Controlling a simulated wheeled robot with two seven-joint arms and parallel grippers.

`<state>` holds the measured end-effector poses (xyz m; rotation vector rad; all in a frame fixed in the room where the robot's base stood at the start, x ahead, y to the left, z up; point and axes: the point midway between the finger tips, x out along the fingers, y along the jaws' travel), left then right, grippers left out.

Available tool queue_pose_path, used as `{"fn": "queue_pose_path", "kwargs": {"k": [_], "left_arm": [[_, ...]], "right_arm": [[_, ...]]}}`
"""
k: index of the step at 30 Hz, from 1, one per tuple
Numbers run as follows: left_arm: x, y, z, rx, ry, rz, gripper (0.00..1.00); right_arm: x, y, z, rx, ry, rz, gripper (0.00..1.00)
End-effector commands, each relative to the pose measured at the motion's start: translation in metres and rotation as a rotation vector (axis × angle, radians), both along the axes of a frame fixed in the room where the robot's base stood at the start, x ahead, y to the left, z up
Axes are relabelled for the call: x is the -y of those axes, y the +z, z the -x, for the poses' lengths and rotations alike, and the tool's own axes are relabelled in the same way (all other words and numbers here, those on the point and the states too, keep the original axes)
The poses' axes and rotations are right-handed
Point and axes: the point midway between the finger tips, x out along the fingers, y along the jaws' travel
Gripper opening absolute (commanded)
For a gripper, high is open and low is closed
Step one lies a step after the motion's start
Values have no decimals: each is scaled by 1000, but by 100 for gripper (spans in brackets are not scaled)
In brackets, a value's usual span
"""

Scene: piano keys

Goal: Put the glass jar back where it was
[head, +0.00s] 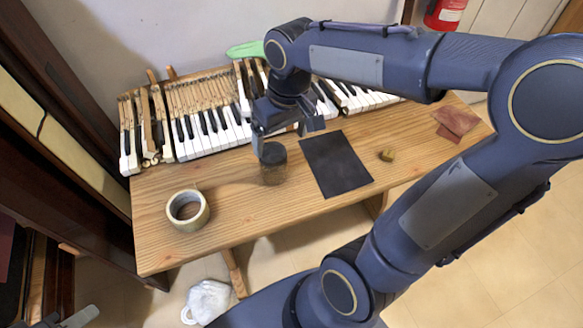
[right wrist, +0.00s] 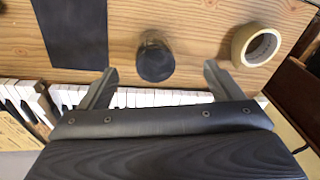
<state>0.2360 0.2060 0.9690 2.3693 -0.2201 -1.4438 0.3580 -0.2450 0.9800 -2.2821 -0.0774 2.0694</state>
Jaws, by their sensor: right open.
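The glass jar (head: 274,174) with a dark lid stands upright on the wooden table, left of a black sheet. In the right wrist view the jar (right wrist: 155,60) shows lid first, just ahead of the gap between my fingertips. My right gripper (head: 289,133) is open and empty, above the table's back part near the keys, slightly behind the jar. Its two fingers (right wrist: 161,70) are spread wider than the jar and do not visibly touch it. A grey part at the lower left edge of the head view may be my left gripper (head: 78,318); its jaws are unclear.
A tape roll (head: 187,211) lies left of the jar. The black sheet (head: 336,163) lies close to its right, then a small yellowish block (head: 387,155) and brown sandpaper-like sheets (head: 457,120). Piano keys (head: 205,140) line the back. Bare table lies in front of the jar.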

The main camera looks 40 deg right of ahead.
Motion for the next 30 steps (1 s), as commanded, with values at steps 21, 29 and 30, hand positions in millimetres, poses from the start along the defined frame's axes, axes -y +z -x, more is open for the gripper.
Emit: {"fn": "queue_pose_path", "kwargs": {"k": [21,29,30], "left_arm": [[0,0,0,0,0,0,36],[0,25,0,0,0,0,36],[0,27,0,1,0,0,36]], "right_arm": [[-39,-11,122,369,-137,-297,87],[-39,14,122,369,-137,-296,87],[-39,16,122,369,-137,-296,87]]}}
